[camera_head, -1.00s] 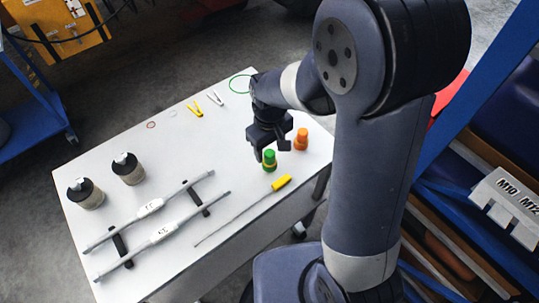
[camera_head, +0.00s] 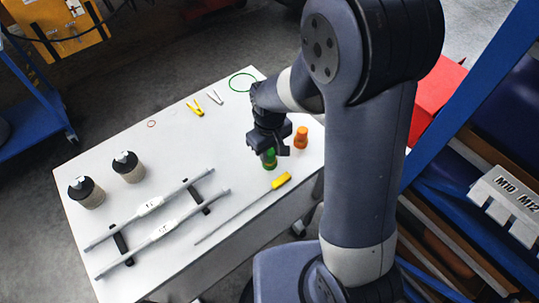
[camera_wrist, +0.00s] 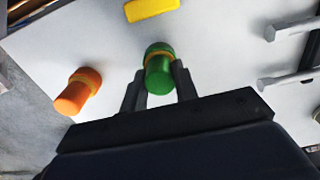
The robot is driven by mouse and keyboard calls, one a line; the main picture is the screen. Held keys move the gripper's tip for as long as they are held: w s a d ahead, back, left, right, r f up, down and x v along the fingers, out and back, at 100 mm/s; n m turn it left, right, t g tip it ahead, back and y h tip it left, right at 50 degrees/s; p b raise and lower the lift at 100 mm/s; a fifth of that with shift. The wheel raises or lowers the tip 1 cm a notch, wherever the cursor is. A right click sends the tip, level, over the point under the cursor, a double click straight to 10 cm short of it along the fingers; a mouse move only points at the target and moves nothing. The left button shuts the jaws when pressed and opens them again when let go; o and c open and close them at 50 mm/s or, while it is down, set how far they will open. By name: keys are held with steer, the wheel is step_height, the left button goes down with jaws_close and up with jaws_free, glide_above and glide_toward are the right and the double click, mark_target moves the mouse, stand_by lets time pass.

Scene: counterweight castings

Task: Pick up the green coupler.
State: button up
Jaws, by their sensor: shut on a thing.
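The green coupler (camera_head: 270,162) stands on the white table near its right end. It has a yellow band, seen in the wrist view (camera_wrist: 158,72). My gripper (camera_head: 267,150) is over it, with one finger on each side of the coupler in the wrist view (camera_wrist: 159,88). The fingers are shut on it. The gripper hides the coupler's upper part in the head view. I cannot tell whether the coupler's base touches the table.
An orange coupler (camera_head: 301,138) stands close on the right. A yellow-handled rod (camera_head: 281,180) lies just in front. Two grey bars (camera_head: 163,233) rest on black supports to the left, with two dark canisters (camera_head: 128,167) behind. The white table (camera_head: 185,145) is bare in its middle.

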mark_target(270, 151)
steer(key=shift+c, duration=0.7)
steer(key=shift+r, duration=0.1)
step_height(270, 151, up, 10)
steer(key=shift+f+b, duration=0.1)
steer(key=shift+b, duration=0.25)
